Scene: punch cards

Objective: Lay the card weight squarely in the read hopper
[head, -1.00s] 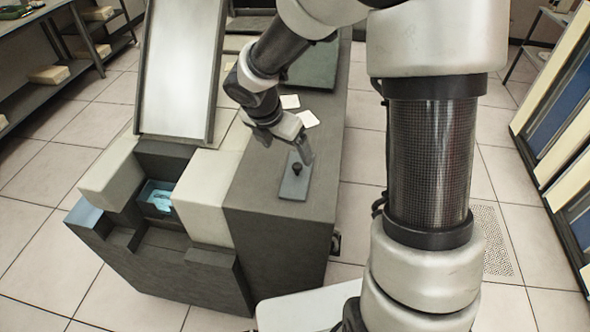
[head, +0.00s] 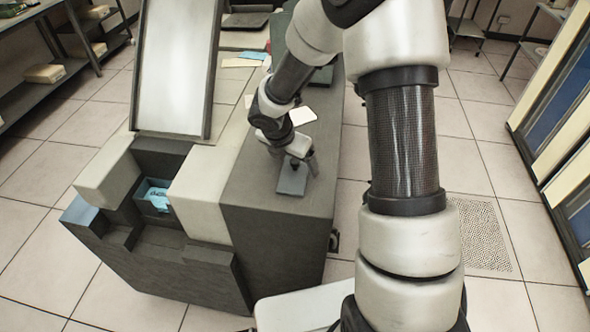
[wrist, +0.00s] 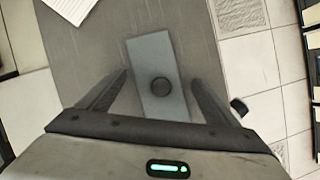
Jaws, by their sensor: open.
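The card weight (head: 293,182) is a flat grey rectangular plate with a dark round knob, lying on the dark top of the machine. It also shows in the wrist view (wrist: 153,55), where the plate lies slightly tilted between my fingers. My gripper (head: 299,166) is open above the weight. In the wrist view my gripper (wrist: 160,80) has one finger on each side of the knob, apart from the plate. The recess at the machine's front left, with blue cards (head: 158,198) inside, appears to be the read hopper.
Pale blocks (head: 200,196) flank the recess. A sloped white panel (head: 178,65) rises behind it. White cards (wrist: 70,8) lie on the machine top behind the weight. The machine's right edge is close to the weight, with tiled floor beyond.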

